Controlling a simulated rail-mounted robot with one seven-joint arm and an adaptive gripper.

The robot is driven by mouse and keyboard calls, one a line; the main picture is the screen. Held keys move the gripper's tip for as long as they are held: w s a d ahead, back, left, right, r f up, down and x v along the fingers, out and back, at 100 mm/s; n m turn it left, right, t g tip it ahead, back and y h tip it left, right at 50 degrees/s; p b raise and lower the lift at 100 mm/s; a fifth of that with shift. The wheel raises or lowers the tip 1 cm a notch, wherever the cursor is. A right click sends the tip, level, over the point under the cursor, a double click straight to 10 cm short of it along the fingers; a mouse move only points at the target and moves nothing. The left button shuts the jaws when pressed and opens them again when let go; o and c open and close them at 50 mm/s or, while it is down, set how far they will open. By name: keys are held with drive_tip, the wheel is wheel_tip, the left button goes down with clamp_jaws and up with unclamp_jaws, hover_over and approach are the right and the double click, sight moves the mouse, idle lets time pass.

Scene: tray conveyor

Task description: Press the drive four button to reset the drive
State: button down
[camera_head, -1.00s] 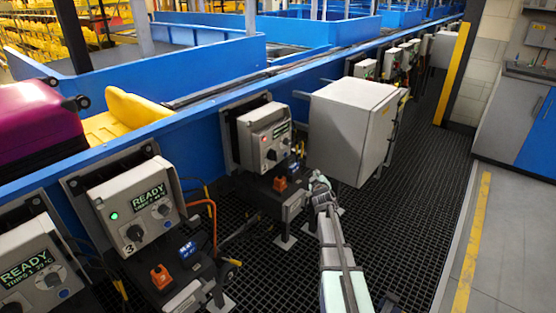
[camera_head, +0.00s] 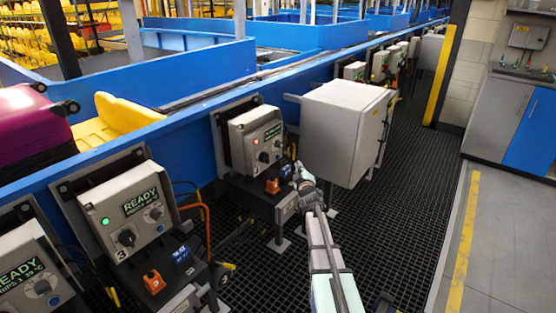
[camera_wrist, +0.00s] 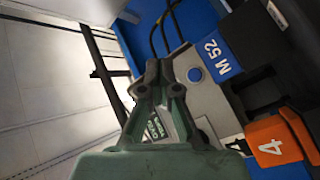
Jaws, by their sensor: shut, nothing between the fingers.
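The drive four unit (camera_head: 256,137) is a grey box with a green-lettered display (camera_head: 272,132) and a small red light. In the wrist view its grey face (camera_wrist: 212,100) carries a round blue button (camera_wrist: 195,73), just right of my fingertips. An orange block marked 4 (camera_wrist: 270,146) and a blue M 52 tag (camera_wrist: 214,52) sit beside it. My gripper (camera_head: 298,172) is shut and empty, at the right lower side of the unit. It shows in the wrist view (camera_wrist: 162,72), in front of part of the display. I cannot tell any contact; the button appears uncovered.
A large grey cabinet (camera_head: 345,125) stands close to the right of drive four. Drive three (camera_head: 125,215), reading READY with a green light, is at left. The blue conveyor wall (camera_head: 200,125) runs behind. Dark grating floor (camera_head: 400,205) lies open at right.

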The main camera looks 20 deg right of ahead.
sight(285, 167)
drive_tip(key=w+a+b, duration=0.2)
drive_tip(key=w+b, duration=0.1)
drive_tip(key=w+a+b, duration=0.1)
drive_tip(key=shift+w+f, duration=0.3)
drive_tip(key=shift+w, duration=0.05)
drive_tip(key=shift+w+a+r+b, duration=0.15)
drive_tip(key=shift+w+a+b, duration=0.2)
drive_tip(key=shift+w+b, duration=0.55)
drive_tip(key=shift+a+r+b, duration=0.15)
drive_tip(key=shift+b, duration=0.25)
drive_tip(key=shift+s, duration=0.1)
drive_tip(key=shift+w+a+b, duration=0.15)
drive_tip(key=shift+w+b, duration=0.15)
drive_tip(key=shift+b, duration=0.35)
drive_tip(key=shift+w+a, duration=0.1)
